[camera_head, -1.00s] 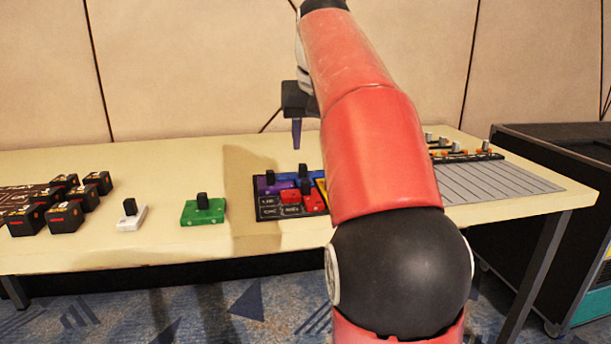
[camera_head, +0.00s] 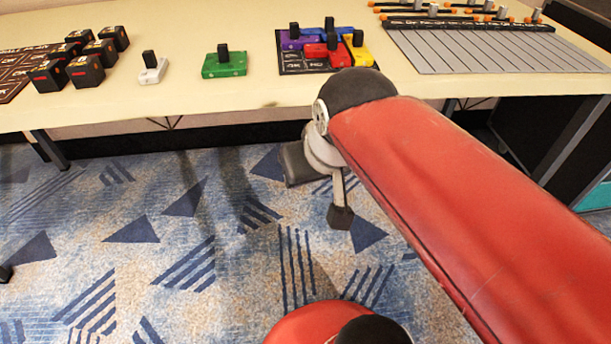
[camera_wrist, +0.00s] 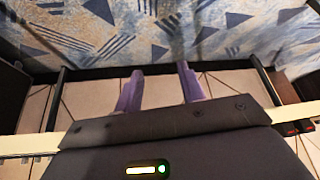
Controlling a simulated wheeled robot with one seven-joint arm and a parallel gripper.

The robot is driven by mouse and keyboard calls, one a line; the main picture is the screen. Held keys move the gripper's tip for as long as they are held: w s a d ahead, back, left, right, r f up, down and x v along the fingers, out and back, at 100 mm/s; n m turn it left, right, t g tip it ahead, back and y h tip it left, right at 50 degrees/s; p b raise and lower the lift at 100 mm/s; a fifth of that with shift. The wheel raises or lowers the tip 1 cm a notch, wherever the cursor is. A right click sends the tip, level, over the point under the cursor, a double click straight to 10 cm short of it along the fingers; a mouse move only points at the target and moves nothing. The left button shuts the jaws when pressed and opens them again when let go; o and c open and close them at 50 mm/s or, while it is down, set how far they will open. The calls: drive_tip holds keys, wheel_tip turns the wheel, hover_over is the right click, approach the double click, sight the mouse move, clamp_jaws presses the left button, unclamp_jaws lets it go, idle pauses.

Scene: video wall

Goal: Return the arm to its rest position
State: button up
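My gripper (camera_wrist: 160,68) shows in the wrist view with its two purple fingers apart and nothing between them. In the head view my red arm is folded down in front of the table, with the wrist over the carpet below the table's front edge. On the table (camera_head: 180,105), a dark board (camera_head: 290,65) holds purple, blue, red and yellow knobbed blocks. A green knobbed block (camera_head: 224,64) and a white one (camera_head: 152,72) stand to its left, apart from it.
Several black blocks (camera_head: 86,71) stand at the table's left on and beside a brown board (camera_head: 14,72). A grey striped panel (camera_head: 480,50) with sliders lies at the right. The patterned carpet (camera_head: 120,230) in front is largely clear.

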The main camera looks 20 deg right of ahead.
drive_tip(key=s+f, duration=0.1)
drive_tip(key=f, duration=0.1)
drive_tip(key=s+f, duration=0.1)
drive_tip(key=f, duration=0.1)
drive_tip(key=shift+s+a, duration=0.3)
drive_tip(key=shift+a, duration=0.1)
